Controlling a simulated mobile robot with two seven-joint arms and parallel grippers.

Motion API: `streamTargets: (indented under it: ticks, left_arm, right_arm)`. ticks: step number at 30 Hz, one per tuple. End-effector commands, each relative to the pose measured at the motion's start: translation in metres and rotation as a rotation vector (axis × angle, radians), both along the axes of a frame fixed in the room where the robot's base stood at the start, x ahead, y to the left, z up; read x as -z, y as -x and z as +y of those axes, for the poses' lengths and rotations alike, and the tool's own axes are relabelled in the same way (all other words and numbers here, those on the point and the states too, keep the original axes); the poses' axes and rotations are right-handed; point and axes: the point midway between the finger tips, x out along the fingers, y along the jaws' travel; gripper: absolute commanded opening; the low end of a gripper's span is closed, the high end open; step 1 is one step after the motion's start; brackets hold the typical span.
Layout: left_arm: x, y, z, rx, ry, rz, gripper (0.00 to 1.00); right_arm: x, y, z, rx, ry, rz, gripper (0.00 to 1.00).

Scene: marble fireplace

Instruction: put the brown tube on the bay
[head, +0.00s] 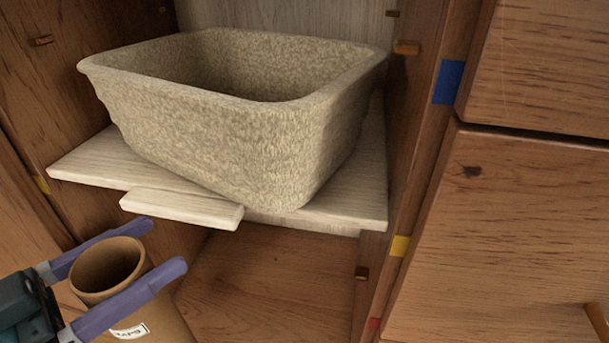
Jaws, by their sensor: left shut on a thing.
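The brown tube (165,312) is at the lower left of the head view, tilted, with its open round mouth facing up and a white label low on its side. My left gripper (164,246) is shut on it, with one purple finger on each side of it just below the rim. The tube's lower end is cut off by the picture's edge. A wooden cabinet bay (270,285) opens below a pale shelf, to the right of the tube; its brown floor looks empty where it shows. My right gripper is not in view.
A rough stone-like basin (225,140) fills most of the pale shelf (85,165) above the bay. A pale slat (180,208) juts from the shelf's front edge near the tube. Wooden drawer fronts (510,230) stand on the right. Coloured tabs, such as a blue one (449,82), mark the posts.

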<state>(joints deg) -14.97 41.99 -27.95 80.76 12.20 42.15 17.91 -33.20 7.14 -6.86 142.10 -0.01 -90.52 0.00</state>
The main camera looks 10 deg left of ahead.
Motion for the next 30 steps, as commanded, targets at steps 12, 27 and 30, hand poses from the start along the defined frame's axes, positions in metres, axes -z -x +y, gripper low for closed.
streamTargets:
  ticks: [12, 27, 30]
  left_arm:
    - [0.004, -0.103, -0.068, 0.002, 0.004, -0.01, 0.0]
    - [0.028, -0.13, -0.086, 0.0, 0.0, 0.0, 0.0]
    - [0.037, -0.13, -0.086, 0.0, 0.001, -0.001, 0.0]
  right_arm:
    - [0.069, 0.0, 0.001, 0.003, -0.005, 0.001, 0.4]
    - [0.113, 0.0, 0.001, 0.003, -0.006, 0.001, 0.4]
    - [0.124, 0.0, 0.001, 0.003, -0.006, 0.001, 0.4]
